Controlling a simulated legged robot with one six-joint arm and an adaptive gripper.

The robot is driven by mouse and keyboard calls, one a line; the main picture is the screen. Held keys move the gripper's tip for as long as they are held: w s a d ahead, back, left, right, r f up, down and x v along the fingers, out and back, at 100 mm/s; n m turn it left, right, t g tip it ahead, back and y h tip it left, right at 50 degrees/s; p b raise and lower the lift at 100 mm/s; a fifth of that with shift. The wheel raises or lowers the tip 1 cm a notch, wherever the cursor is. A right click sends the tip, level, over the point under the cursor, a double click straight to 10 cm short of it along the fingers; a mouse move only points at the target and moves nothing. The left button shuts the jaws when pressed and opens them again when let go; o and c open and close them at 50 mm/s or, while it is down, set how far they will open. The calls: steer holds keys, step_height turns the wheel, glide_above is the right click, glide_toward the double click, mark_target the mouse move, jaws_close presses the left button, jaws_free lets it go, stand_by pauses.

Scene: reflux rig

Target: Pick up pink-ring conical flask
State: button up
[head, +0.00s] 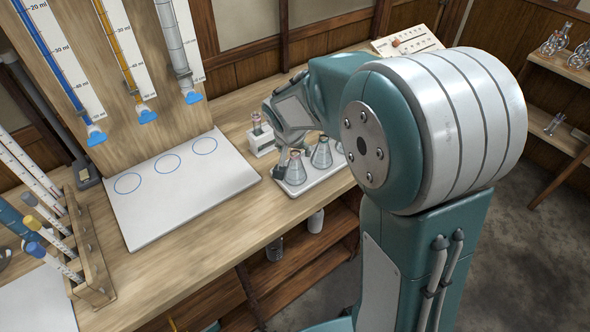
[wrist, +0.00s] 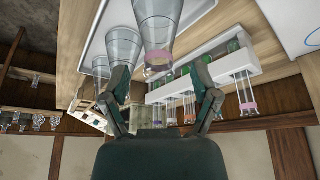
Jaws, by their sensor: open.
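The pink-ring conical flask (wrist: 158,25) is clear glass; its narrow neck, with a pink ring, points down in the wrist view, where the picture is inverted. In the head view a flask with a reddish ring (head: 295,172) stands upright on the white tray (head: 318,180), partly behind my gripper; I take it to be the same one. My gripper (wrist: 162,84) is open, its two dark fingers apart on either side of the neck's end in the wrist view. I see no contact. Another clear flask (head: 322,155) stands beside it on the tray.
A white rack with ringed tubes (wrist: 205,72) stands close beside the flasks; it also shows in the head view (head: 262,142). A white board with blue circles (head: 180,190) covers the bench to the left. A wooden tube rack (head: 92,250) is at far left.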

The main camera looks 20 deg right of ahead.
steer(key=shift+x, duration=1.1)
steer(key=shift+c, duration=0.3)
jaws_close()
steer(key=shift+r, duration=0.1)
